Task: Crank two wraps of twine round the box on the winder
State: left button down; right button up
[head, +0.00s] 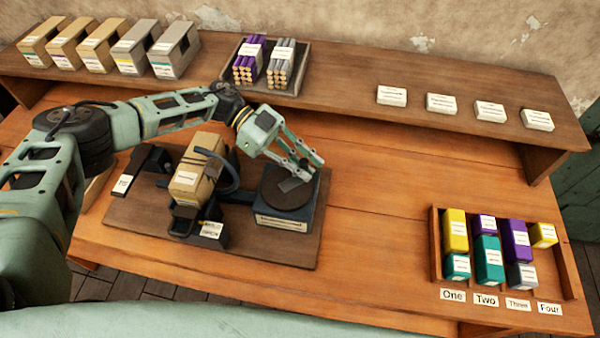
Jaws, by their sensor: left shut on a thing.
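The winder stands on a dark wooden board (150,225) on the table. A tan box (196,178) with a white label sits upright in it, with a dark curved arm around it. To its right is a dark round crank disc (277,197) on a labelled block, with a short grey bar on top. My left gripper (309,167) is over the far right edge of this disc, shut on the crank handle, which its fingers mostly hide. My right gripper is not in view.
A raised back shelf (345,110) holds several boxes (108,45), a tray of purple and grey bundles (265,63) and several white labels (440,103). A wooden rack (436,240) of coloured blocks stands at the right. The table between winder and rack is clear.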

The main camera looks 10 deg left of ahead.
pick_arm(q)
jog(key=shift+s+d+f+m+g+y+b, duration=0.2)
jog(key=shift+s+f+m+g+y+b, duration=0.35)
jog(key=shift+b, duration=0.7)
jog(key=shift+r+m+g+y+b, duration=0.15)
jog(key=shift+m+g+y+b, duration=0.1)
jog(key=shift+m+g+b, duration=0.35)
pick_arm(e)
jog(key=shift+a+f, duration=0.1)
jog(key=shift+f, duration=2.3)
pick_arm(q)
jog(key=c, duration=1.7)
grip_release()
jog(key=shift+d+r, duration=0.1)
jog(key=shift+o, duration=0.2)
jog(key=shift+w, duration=0.1)
jog(key=shift+r, duration=0.1)
